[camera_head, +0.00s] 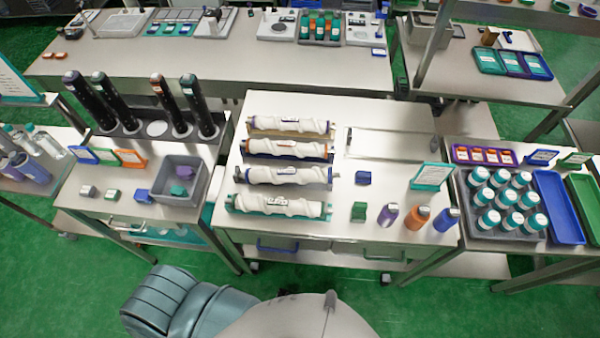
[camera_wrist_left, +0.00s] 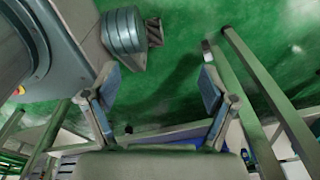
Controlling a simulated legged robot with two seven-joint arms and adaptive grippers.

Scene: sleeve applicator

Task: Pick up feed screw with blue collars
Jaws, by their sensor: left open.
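Several white feed screws lie in a column on the middle table in the head view. The third from the back (camera_head: 287,176) has what look like blue collars at its ends. The one behind it (camera_head: 285,149) shows orange at its right end, and the nearest one (camera_head: 280,206) shows teal. The farthest (camera_head: 290,125) lies on a tan support. My left gripper (camera_wrist_left: 158,86) shows in the left wrist view, open and empty, with green floor between and beyond its fingers. Neither gripper shows in the head view.
Dark cylinders (camera_head: 165,105) stand in a rack at the left, beside a grey bin (camera_head: 180,180). Purple, orange and blue bottles (camera_head: 416,217) stand at the table's front right. A teal sign (camera_head: 431,176) is behind them. A rectangular frame (camera_head: 389,143) lies at the back right.

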